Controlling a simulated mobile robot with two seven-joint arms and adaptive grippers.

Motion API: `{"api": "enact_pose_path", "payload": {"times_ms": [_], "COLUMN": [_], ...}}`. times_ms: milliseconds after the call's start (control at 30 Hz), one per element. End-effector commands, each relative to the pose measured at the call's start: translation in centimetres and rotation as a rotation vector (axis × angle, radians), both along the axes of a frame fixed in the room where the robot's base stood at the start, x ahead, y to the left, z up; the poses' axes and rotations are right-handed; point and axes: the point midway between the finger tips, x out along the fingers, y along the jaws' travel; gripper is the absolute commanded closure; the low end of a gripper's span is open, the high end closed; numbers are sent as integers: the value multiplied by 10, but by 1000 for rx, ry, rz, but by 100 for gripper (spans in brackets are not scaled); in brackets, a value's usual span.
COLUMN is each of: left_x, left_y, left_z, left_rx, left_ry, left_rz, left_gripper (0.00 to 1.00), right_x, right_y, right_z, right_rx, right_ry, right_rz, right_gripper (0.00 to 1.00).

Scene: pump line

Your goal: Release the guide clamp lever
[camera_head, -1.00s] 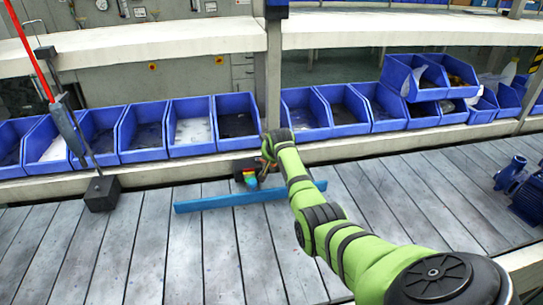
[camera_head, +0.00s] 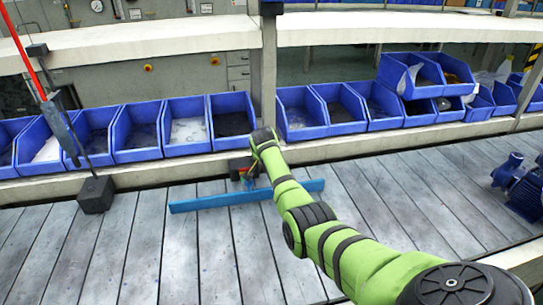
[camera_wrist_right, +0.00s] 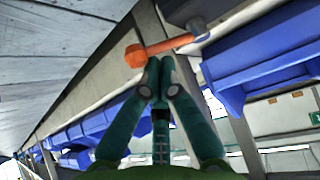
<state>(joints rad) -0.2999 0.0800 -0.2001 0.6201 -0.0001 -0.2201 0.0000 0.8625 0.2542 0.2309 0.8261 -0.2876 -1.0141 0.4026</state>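In the head view a small dark clamp block (camera_head: 239,167) with red parts stands behind the blue guide rail (camera_head: 225,199). My right arm's wrist hides part of the clamp there. My left gripper is in neither view.
Blue bins (camera_head: 137,130) line the ledge behind the slatted conveyor (camera_head: 140,245). A dark block (camera_head: 96,194) with a rod stands at the left, and a blue pump (camera_head: 522,187) at the right. A concrete post (camera_head: 263,70) rises behind the clamp. The front slats are clear.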

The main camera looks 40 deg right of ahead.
Motion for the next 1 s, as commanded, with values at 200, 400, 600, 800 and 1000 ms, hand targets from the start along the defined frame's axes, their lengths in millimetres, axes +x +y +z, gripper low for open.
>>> {"api": "enact_pose_path", "payload": {"times_ms": [200, 400, 600, 800, 1000], "left_x": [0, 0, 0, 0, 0], "left_y": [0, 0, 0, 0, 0], "left_z": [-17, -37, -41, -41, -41], "left_rx": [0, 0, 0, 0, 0], "left_ry": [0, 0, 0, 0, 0], "left_rz": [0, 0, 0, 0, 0], "left_gripper": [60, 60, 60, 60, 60], "right_x": [4, 3, 0, 0, 1], "right_y": [16, 26, 32, 39, 43], "right_z": [-4, -4, -2, -2, -2], "right_rx": [0, -1, 0, 2, 2], "right_ry": [1, 2, 1, 4, 5], "right_rz": [-123, -305, -342, -341, -340], "right_gripper": [100, 100, 100, 100, 100]}}
